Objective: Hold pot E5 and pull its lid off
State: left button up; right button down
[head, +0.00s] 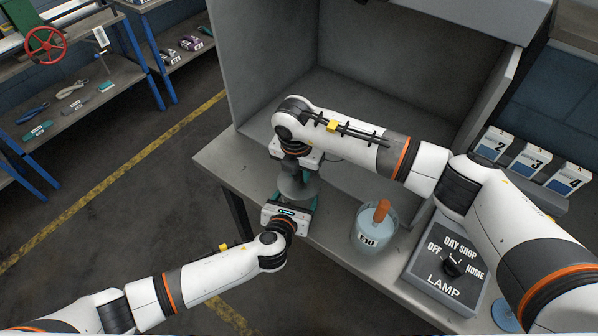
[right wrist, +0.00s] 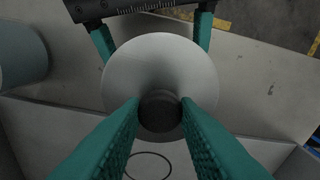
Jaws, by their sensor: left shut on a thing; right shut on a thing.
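A grey pot with a round lid (head: 297,187) stands near the table's front edge in the head view, between my two grippers; no E5 label is readable. In the right wrist view the lid is a pale disc (right wrist: 150,65) with a dark knob (right wrist: 160,112). My right gripper (right wrist: 160,105) comes from above and is shut on the knob. My left gripper (head: 292,198) comes from the front, with teal fingers on both sides of the pot, shut on it. The lid hides the pot body from above, so I cannot tell whether a gap separates them.
A glass beaker labelled E10 (head: 368,240) with an orange-handled tool stands to the right. Beyond it are a lamp switch box (head: 445,262) and numbered boxes (head: 530,162). The grey booth (head: 390,95) rises behind. The table's left end (head: 222,165) is clear.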

aim_at(299, 175)
jog(key=shift+r, duration=0.35)
pick_arm(q)
jog(key=shift+f, duration=0.1)
pick_arm(e)
jog(key=shift+r, duration=2.05)
pick_arm(q)
jog(key=o, duration=1.4)
jog(key=shift+c, duration=0.2)
